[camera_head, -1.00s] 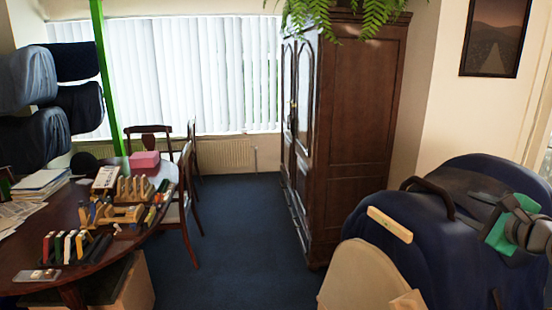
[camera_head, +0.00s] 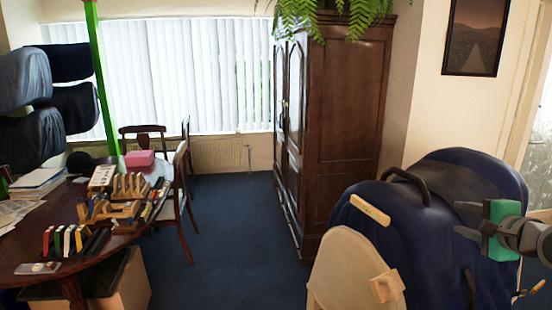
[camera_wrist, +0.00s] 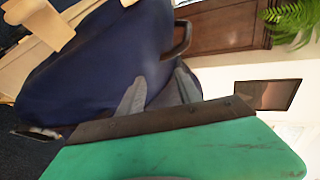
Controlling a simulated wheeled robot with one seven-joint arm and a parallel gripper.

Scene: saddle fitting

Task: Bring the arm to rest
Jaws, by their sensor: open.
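My gripper (camera_head: 465,219) is at the right of the head view, with green and grey parts and its fingers pointing left. It is open, with nothing between the fingers. It is in front of the right part of a large dark blue rounded body (camera_head: 440,180), which has a dark handle on top; I cannot tell from this view whether they touch. In the wrist view my two grey fingers (camera_wrist: 160,88) are apart, with the blue body (camera_wrist: 95,65) behind them.
A dark wooden cabinet (camera_head: 345,130) stands behind the blue body. A tan rounded panel (camera_head: 345,270) is in front of it. At left, a table (camera_head: 25,250) holds wooden racks, and dark saddle-like shapes (camera_head: 25,80) hang by a green post (camera_head: 101,80). Blue carpet (camera_head: 235,240) is open between.

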